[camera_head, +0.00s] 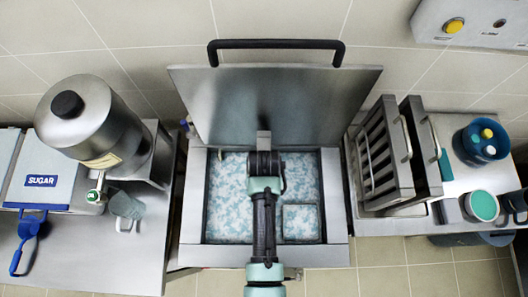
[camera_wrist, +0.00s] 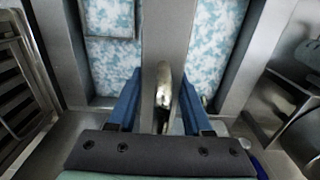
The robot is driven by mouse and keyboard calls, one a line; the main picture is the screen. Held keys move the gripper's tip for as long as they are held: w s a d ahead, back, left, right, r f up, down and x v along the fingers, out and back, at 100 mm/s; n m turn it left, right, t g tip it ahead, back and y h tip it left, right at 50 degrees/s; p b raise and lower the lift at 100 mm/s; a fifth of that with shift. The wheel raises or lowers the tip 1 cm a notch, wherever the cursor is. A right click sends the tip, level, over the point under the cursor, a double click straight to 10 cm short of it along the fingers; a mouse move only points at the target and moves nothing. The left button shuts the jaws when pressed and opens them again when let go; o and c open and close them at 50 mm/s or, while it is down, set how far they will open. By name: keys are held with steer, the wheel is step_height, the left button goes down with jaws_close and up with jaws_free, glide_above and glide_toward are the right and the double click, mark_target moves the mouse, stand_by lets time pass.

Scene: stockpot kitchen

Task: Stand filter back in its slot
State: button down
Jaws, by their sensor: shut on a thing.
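My gripper (camera_head: 265,158) is over the steel basin (camera_head: 335,195), near its back edge. In the wrist view, its blue fingers (camera_wrist: 160,100) are shut on a bright metal handle (camera_wrist: 163,85). A grey steel strip (camera_wrist: 166,40) runs away from the handle across the basin. The strip may be a filter seen edge-on, but I cannot tell; my arm hides most of it in the head view. Two upright slatted steel filters, a nearer left one (camera_head: 378,160) and a right one (camera_head: 420,140), stand side by side with loop handles on the right counter.
A raised steel lid (camera_head: 275,95) with a black handle stands behind the basin. Blue-white mottled contents (camera_head: 225,195) fill the basin, with a square framed piece (camera_head: 301,222) at right. A steel urn (camera_head: 95,125) stands left; a blue pot (camera_head: 480,142) stands right.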

step_height(320, 180, up, 2)
steer(key=shift+r+p, duration=0.2)
steer(key=shift+p, duration=0.35)
steer(key=shift+r, duration=4.35)
steer(key=shift+w+r, duration=0.1)
steer(key=shift+r, duration=0.4)
